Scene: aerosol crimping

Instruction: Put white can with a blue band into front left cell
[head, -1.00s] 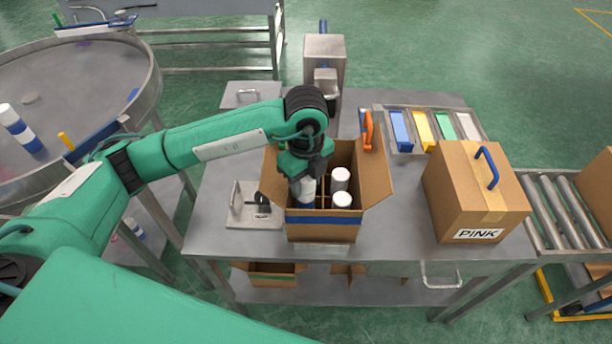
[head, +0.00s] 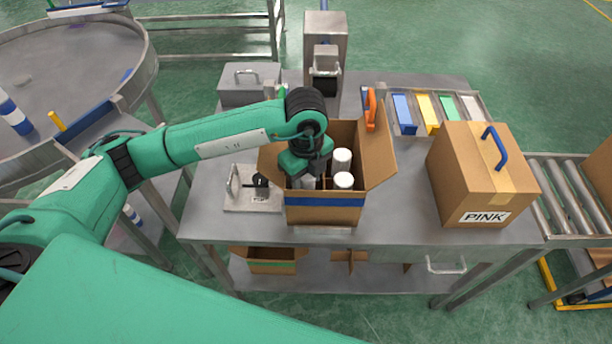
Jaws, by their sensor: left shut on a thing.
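An open cardboard box (head: 325,214) with a blue band stands on the steel table, with dividers inside. My left gripper (head: 312,178) reaches down into its front left part and is shut on the white can (head: 306,183). Only a little of that can's white top part shows; the box's front wall and my fingers hide its blue band and base. I cannot tell whether it touches the box floor. Two other white cans, one at the back (head: 342,158) and one at the front (head: 343,180), stand in the cells to the right. My right gripper is not in view.
A closed box labelled PINK (head: 476,180) stands to the right. An orange-handled tool (head: 371,110) is by the open box's raised right flap. A small fixture plate (head: 252,198) lies left of the box.

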